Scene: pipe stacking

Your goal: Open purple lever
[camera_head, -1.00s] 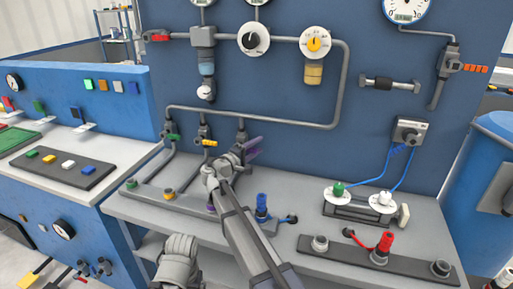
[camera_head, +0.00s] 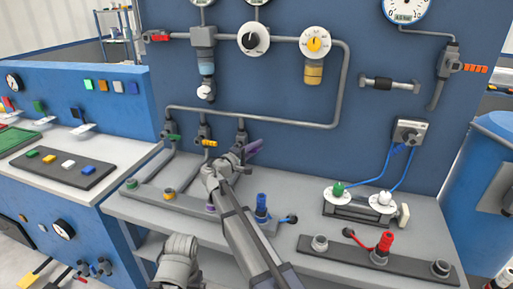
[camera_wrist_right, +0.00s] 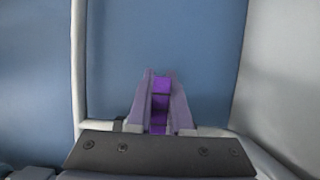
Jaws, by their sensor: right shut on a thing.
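The purple lever (camera_wrist_right: 160,103) shows in the right wrist view, upright between the two fingers of my right gripper (camera_wrist_right: 161,100). The fingers are shut on it from both sides, and its lower end is partly hidden. In the head view my right gripper (camera_head: 252,148) is at the third upright pipe, right of the green and yellow levers. There the gripper and my right arm hide most of the lever. I cannot make out my left gripper in the head view.
A green lever (camera_head: 173,138) and a yellow lever (camera_head: 210,143) sit on the pipes to the left. A blue valve (camera_head: 261,207) stands on the bench right of my arm. The blue wall panel (camera_head: 290,85) rises behind the gripper.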

